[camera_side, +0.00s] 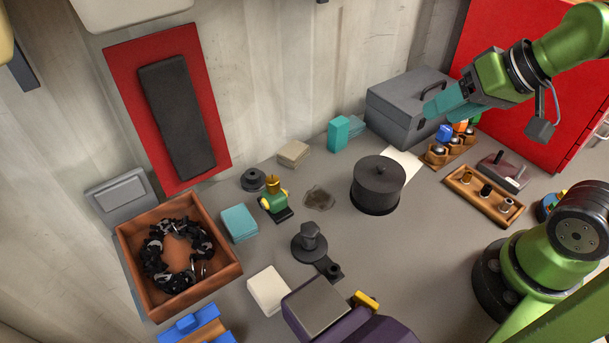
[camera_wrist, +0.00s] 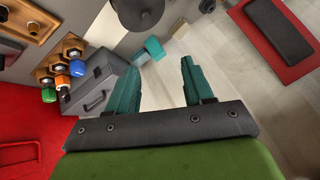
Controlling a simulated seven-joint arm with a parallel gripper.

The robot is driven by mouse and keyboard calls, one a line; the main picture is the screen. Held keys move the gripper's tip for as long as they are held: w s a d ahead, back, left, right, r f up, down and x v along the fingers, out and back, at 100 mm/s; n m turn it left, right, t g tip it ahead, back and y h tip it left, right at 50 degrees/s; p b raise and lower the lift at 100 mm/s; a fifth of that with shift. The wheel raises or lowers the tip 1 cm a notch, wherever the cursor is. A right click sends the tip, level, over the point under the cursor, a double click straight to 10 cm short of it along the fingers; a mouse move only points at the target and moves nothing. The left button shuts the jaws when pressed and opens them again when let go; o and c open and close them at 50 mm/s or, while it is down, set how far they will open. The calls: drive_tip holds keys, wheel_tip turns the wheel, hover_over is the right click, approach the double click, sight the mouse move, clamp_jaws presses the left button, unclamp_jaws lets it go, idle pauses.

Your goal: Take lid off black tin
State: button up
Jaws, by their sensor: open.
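The black tin (camera_side: 375,194) stands upright on the grey bench, right of centre in the side view. In the wrist view the tin's dark round top (camera_wrist: 138,10) shows at the upper edge, partly cut off. My gripper (camera_side: 440,105) is at the upper right in the side view, in front of the grey toolbox and well apart from the tin. Its two teal fingers (camera_wrist: 160,80) are spread open in the wrist view, with nothing between them.
A grey toolbox (camera_side: 402,110) stands behind the tin. A wooden socket rack (camera_side: 484,195) lies to its right and a teal block (camera_side: 338,133) behind it. A black knobbed part (camera_side: 310,240) stands in front left. An orange tray (camera_side: 226,268) of dark parts is far left.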

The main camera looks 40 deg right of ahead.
drive_tip(key=n+g+h, duration=0.2)
drive_tip(key=n+g, duration=0.5)
drive_tip(key=n, duration=0.2)
hover_over(381, 165)
wheel_tip(381, 165, down, 17)
drive_tip(key=shift+r, duration=0.1)
drive_tip(key=shift+c, duration=0.4)
clamp_jaws()
